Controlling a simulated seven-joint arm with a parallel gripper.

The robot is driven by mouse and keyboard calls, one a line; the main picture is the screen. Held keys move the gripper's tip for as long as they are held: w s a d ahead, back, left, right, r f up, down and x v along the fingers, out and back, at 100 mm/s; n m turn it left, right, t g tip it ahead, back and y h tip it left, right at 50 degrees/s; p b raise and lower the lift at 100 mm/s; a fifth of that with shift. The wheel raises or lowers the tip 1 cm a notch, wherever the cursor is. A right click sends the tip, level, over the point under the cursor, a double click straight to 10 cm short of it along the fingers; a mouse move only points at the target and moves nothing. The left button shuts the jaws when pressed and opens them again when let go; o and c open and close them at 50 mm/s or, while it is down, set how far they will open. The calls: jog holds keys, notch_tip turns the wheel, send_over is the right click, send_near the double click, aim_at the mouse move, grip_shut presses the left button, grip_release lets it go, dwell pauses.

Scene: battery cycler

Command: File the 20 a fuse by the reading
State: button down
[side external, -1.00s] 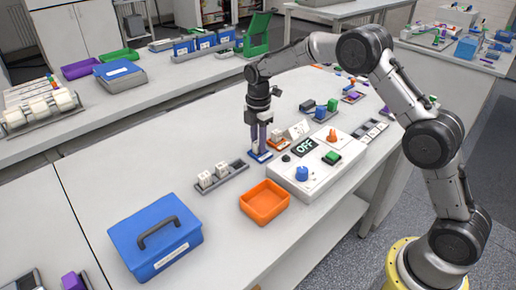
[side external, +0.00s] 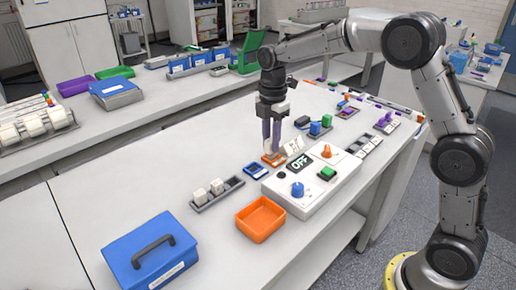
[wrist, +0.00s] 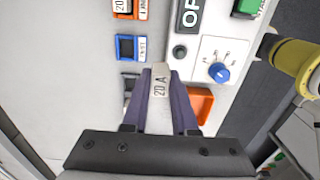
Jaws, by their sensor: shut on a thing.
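My gripper (wrist: 160,85) is shut on a white fuse (wrist: 160,92) marked "20 A", which shows upright between the fingers in the wrist view. In the side view my gripper (side external: 271,148) hangs near the orange holder (side external: 274,162), and I cannot tell its exact height. The orange holder (wrist: 143,12) also shows at the top of the wrist view, with a white piece marked "20" in it, partly cut off. A blue holder (wrist: 126,47) beside it looks empty; it also shows in the side view (side external: 254,170).
A grey rack (side external: 217,192) holds white fuses. An orange bin (side external: 260,219) and a blue toolbox (side external: 150,249) stand nearer. A white card (side external: 293,146) stands behind the panel. The bench left of the rack is clear.

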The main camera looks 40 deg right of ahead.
jog(key=s+r, duration=0.3)
jog(key=s, duration=0.4)
jog(key=w+a+f, duration=0.1)
jog(key=w+a, duration=0.4)
jog(key=w, duration=0.6)
jog(key=shift+w+a+f, duration=0.4)
jog(key=shift+a+f, duration=0.15)
jog(key=shift+f, duration=1.35)
jog(key=shift+w+a+f, duration=0.35)
jog(key=shift+a+f, duration=0.2)
jog(key=shift+f, duration=1.35)
jog(key=shift+w+a+f, duration=0.4)
jog(key=shift+a+f, duration=0.15)
jog(key=shift+f, duration=1.35)
jog(key=shift+f, duration=0.2)
jog(key=c, duration=0.6)
grip_release()
